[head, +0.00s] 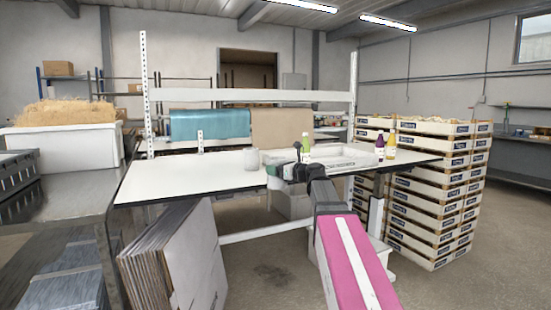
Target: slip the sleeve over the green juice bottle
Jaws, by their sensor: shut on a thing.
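The green juice bottle (307,144) stands upright on the white table, in front of the pale tray. Its lower part is hidden behind my wrist. A short pale grey cylinder, which looks like the sleeve (251,160), is upright at the left end of my gripper (268,170). My gripper reaches left across the table and is shut on this sleeve; the fingertips are small and partly hidden. The sleeve is left of the green bottle and apart from it. I cannot tell whether the sleeve touches the table.
A purple bottle (379,148) and a yellow one (391,145) stand at the table's right end. A pale tray (352,152) lies behind my wrist. The white table (185,176) is clear on its left. Stacked crates (437,190) stand at right, cardboard sheets (185,245) below.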

